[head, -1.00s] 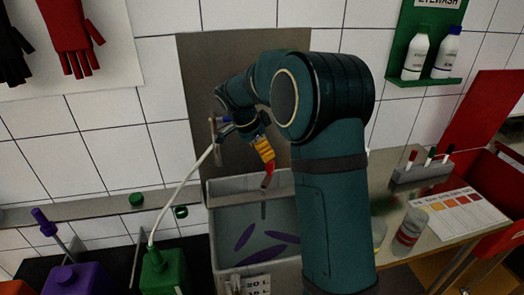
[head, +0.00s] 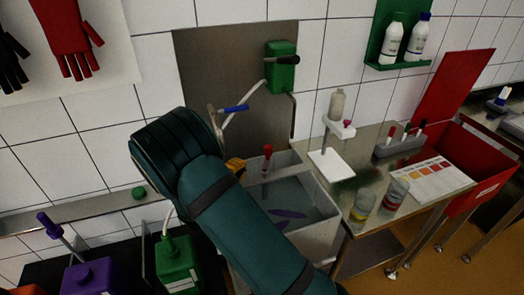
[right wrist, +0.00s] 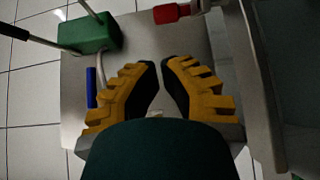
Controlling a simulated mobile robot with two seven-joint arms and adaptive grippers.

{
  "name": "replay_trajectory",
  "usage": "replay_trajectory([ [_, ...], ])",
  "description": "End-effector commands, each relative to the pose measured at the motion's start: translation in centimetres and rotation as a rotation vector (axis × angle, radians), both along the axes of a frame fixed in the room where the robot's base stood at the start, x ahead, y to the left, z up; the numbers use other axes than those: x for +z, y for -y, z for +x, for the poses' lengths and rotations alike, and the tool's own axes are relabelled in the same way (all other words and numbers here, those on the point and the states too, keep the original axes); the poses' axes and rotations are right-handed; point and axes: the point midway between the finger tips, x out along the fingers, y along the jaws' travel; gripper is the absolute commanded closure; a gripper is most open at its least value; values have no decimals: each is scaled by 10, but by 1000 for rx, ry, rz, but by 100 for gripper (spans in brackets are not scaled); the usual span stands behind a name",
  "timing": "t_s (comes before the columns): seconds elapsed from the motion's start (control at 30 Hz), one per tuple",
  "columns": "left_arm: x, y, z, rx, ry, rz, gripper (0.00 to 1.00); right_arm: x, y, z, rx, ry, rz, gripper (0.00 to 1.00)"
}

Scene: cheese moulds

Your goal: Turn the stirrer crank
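The stirrer crank's red upright grip (head: 267,158) stands at the back of the grey vat (head: 327,207) in the head view. In the right wrist view the red grip (right wrist: 170,13) is beyond my fingertips, apart from them. My right gripper (right wrist: 161,66) has yellow fingers with dark pads. A narrow gap shows between the tips, with nothing held. In the head view only a bit of its yellow finger (head: 236,165) shows, left of the grip; my forearm hides the rest. My left gripper is not in view.
A green box (head: 281,72) with a black handle is on the steel wall panel, above a blue-handled lever (head: 236,108). A white stand (head: 331,165) and sample jars (head: 393,195) are on the table to the right. Green (head: 174,265) and purple (head: 92,276) containers stand lower left.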

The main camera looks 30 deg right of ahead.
Motion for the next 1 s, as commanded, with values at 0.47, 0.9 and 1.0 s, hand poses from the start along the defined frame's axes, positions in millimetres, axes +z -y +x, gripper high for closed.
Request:
replay_trajectory([
  [0.47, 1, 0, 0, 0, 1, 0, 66, -1, 59, 30, 5, -4, -5, 100],
  [0.9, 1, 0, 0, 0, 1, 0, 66, -1, 88, 45, 7, -4, -4, 100],
  [1.0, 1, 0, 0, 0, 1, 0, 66, -1, 88, 45, 7, -4, -4, 100],
])
